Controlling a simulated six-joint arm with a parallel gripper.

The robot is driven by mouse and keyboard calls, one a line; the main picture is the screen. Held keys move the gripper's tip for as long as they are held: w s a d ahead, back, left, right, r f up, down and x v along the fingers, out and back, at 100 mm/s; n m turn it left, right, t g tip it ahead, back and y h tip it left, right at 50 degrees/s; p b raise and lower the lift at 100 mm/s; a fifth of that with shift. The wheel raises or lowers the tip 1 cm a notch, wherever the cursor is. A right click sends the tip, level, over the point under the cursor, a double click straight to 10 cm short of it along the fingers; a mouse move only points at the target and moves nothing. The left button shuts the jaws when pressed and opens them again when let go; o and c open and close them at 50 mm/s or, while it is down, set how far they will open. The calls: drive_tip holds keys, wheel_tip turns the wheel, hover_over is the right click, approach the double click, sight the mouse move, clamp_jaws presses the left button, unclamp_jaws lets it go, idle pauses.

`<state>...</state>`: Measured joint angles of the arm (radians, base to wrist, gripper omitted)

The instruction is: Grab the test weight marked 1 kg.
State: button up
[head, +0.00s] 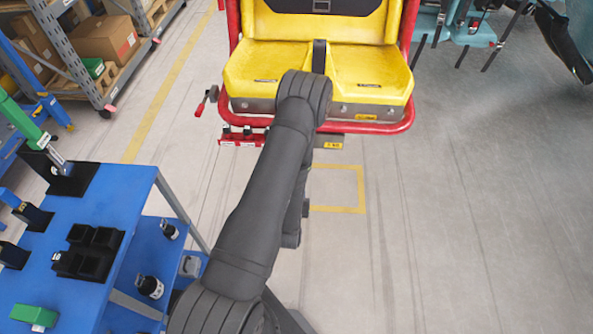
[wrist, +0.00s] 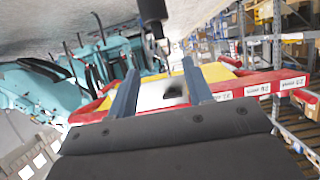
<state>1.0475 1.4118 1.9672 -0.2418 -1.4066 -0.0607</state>
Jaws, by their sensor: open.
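Two dark, weight-like cylinders with pale labels stand on the lower shelf of the blue cart in the head view. One weight (head: 169,229) is farther back and the other weight (head: 149,287) is nearer. I cannot read their marks, so I cannot tell which is 1 kg. My gripper (wrist: 160,65) shows in the wrist view with its two fingers apart and nothing held between them. Behind the fingers are the red frame and yellow of the coaster car. In the head view my arm reaches toward the car, away from the cart, and hides the gripper.
The blue cart (head: 72,215) at left carries black holders (head: 90,250), a green block (head: 34,315) and a green-handled tool (head: 22,121). The yellow coaster seat (head: 366,72) has a red frame. Shelving with boxes (head: 103,38) stands far left.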

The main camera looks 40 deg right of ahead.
drive_tip(key=shift+d+r+x, duration=0.1)
drive_tip(key=shift+r+x, duration=0.05)
drive_tip(key=shift+x, duration=4.15)
drive_tip(key=shift+d+r+x, duration=0.1)
drive_tip(key=shift+x, duration=4.15)
drive_tip(key=c, duration=1)
clamp_jaws()
drive_tip(key=shift+d+r, duration=0.1)
drive_tip(key=shift+r, duration=0.05)
